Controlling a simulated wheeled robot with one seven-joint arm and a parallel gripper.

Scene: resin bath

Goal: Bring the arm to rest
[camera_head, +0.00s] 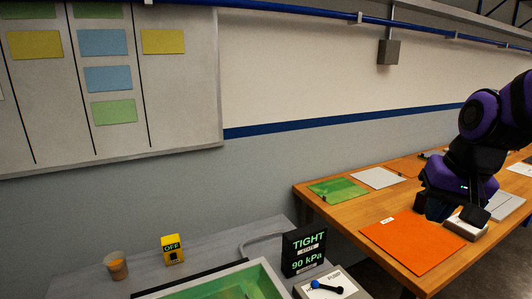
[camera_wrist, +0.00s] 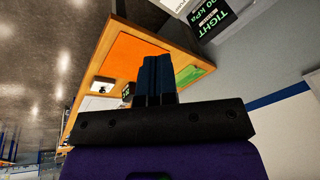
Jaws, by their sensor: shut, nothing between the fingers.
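My arm is purple and black and hangs over the wooden table from the right side of the head view. My gripper (camera_head: 436,211) points down and is shut, with nothing held. In the wrist view its dark fingers (camera_wrist: 155,72) lie side by side against each other. It is above the right part of the orange sheet (camera_head: 415,243), beside a small white device (camera_head: 466,227). I cannot tell how high the fingertips are above the table.
The wooden table (camera_head: 315,199) also bears a green sheet (camera_head: 338,190) and a white sheet (camera_head: 378,178). On the grey bench (camera_head: 85,282) stand a cup (camera_head: 116,268), a yellow OFF box (camera_head: 172,249), a green-lined tray (camera_head: 270,269), a "TIGHT 90 kPa" display (camera_head: 305,249) and a pump unit (camera_head: 345,286).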

